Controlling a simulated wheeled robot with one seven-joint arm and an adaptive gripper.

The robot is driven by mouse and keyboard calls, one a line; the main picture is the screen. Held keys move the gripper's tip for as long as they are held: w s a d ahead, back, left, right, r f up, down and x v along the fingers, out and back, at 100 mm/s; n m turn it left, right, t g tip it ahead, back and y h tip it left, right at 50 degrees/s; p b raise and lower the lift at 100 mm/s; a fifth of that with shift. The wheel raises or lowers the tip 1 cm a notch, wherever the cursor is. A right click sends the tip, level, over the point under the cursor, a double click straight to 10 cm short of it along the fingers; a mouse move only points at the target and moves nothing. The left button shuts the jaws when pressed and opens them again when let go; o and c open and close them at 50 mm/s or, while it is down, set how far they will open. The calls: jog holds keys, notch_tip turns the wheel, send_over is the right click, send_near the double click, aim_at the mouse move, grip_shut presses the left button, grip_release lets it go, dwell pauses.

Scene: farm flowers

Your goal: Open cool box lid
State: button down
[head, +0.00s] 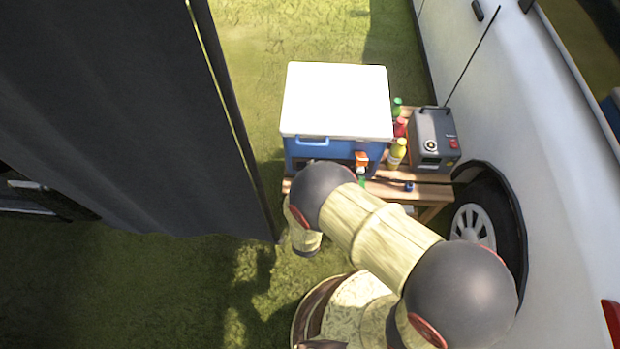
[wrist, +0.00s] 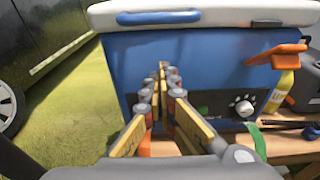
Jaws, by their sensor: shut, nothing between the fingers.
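The cool box has a blue body (head: 375,150) and a white lid (head: 335,98), which lies shut on top. It fills the wrist view, with the lid (wrist: 225,14) along the top edge and the blue front (wrist: 215,60) below. A blue handle (wrist: 158,17) sits on the lid's front edge; it also shows in the head view (head: 312,141). My gripper (wrist: 162,72) is shut and empty, pointing at the blue front below the handle. I cannot tell whether its tips touch the box. In the head view my arm hides the gripper.
The box stands on a wooden table (head: 425,191). An orange part (wrist: 278,54) sticks out at its front right. Bottles (head: 396,153) and a grey device (head: 434,138) stand to its right, beside a white van (head: 560,180). A dark panel (head: 120,110) is on the left.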

jog(key=shift+w+r+b, duration=0.95)
jog(key=shift+w+r, duration=0.7)
jog(key=shift+w, duration=0.05)
jog(key=shift+r, duration=0.1)
